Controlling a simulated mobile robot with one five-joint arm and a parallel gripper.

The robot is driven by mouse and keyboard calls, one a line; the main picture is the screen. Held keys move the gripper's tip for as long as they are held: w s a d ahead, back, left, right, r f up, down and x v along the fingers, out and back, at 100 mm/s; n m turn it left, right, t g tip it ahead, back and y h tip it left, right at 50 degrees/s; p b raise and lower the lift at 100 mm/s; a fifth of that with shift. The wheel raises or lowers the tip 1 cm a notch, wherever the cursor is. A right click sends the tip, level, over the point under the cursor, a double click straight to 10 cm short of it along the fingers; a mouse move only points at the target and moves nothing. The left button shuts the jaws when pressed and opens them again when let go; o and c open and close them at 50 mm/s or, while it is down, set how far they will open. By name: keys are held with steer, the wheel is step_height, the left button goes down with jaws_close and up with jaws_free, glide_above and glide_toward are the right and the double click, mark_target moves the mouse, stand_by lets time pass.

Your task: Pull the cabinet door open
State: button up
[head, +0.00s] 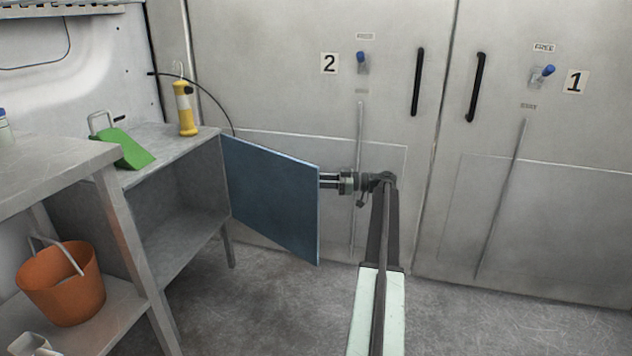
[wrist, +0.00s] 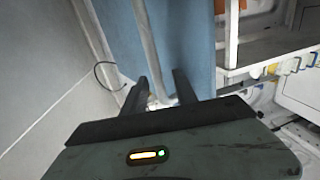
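The blue cabinet door (head: 275,195) stands swung out from the grey cabinet (head: 178,190), and the cabinet's inside and shelf show. In the wrist view the door (wrist: 192,35) fills the upper middle, with a pale grey bar handle (wrist: 147,40) running down its face. My gripper (head: 322,181) is at the door's right edge in the head view, its fingertips hidden behind the door. In the wrist view my gripper (wrist: 161,76) has its fingers apart on either side of the handle's lower part. A gap shows between handle and right finger.
A green dustpan (head: 130,148) and a yellow flashlight (head: 185,108) stand on the cabinet top. A workbench with an orange bucket (head: 62,285) is at left. Large grey doors (head: 300,60) close off the back. The floor (head: 480,325) at right is clear.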

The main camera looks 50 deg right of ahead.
steer(key=v, duration=0.7)
steer(key=shift+s+d, duration=0.25)
steer(key=shift+s, duration=0.1)
